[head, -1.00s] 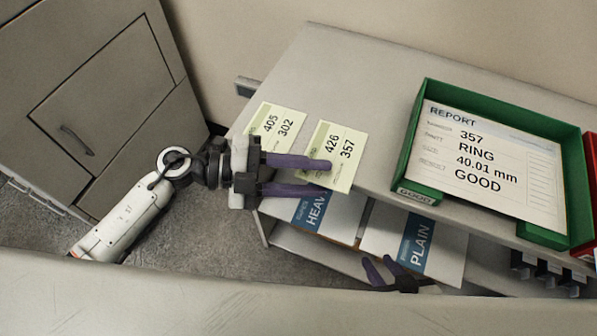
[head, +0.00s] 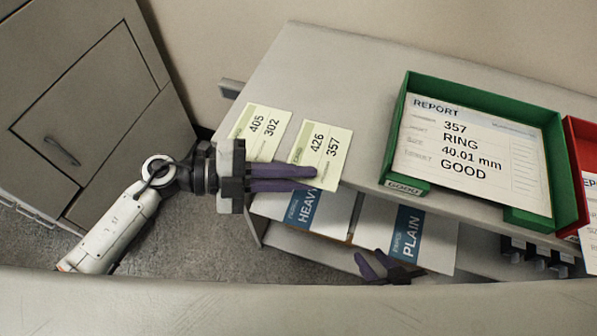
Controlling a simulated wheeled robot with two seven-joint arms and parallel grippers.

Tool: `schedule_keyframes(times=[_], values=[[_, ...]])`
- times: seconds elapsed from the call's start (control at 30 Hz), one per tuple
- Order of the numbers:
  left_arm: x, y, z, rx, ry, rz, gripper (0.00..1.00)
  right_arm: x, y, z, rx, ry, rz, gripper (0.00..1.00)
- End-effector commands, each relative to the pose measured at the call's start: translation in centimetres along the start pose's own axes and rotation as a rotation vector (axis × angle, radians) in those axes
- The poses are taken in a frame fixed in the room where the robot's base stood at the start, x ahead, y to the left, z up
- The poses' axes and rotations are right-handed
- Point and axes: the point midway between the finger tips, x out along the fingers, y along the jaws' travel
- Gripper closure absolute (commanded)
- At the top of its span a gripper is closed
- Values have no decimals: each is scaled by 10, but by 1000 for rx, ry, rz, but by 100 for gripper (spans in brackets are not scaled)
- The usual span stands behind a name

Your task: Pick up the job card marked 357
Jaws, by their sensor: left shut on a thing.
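The job card marked 426 and 357 (head: 325,150) is pale yellow-green and lies at the front edge of the grey bench top. A second card, marked 405 and 302 (head: 263,128), lies to its left. My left gripper (head: 312,178) reaches in from the left with its purple fingers close together at the near edge of the 357 card. It is shut on that card, and the fingers hide part of its lower edge. My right gripper (head: 368,264) shows at the bottom, below the bench front, with its fingers apart and nothing seen between them.
A green tray marked GOOD (head: 404,186) holds a report sheet reading 357 RING (head: 470,150). A red tray (head: 575,150) stands right of it. Sheets marked HEAV (head: 307,207) and PLAIN (head: 407,235) sit below the bench top. The back left of the bench is bare.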

Motion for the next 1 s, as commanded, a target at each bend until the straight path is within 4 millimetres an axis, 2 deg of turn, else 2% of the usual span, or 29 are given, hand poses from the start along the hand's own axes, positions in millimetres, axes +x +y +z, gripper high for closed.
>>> schedule_keyframes(times=[0.2,0.5,0.53,0.63,1.0], values=[[-4,8,-7,-7,6,12,100,-4,0,-3,2,2,0,69],[-4,10,-8,-6,8,12,100,-3,3,1,3,-5,5,69],[-4,10,-8,-6,8,12,84,-3,3,1,3,-5,5,69],[-4,9,-8,-5,8,11,67,-3,3,1,3,-5,6,69],[-9,8,-7,-1,6,8,67,-2,3,1,3,-4,6,69]])
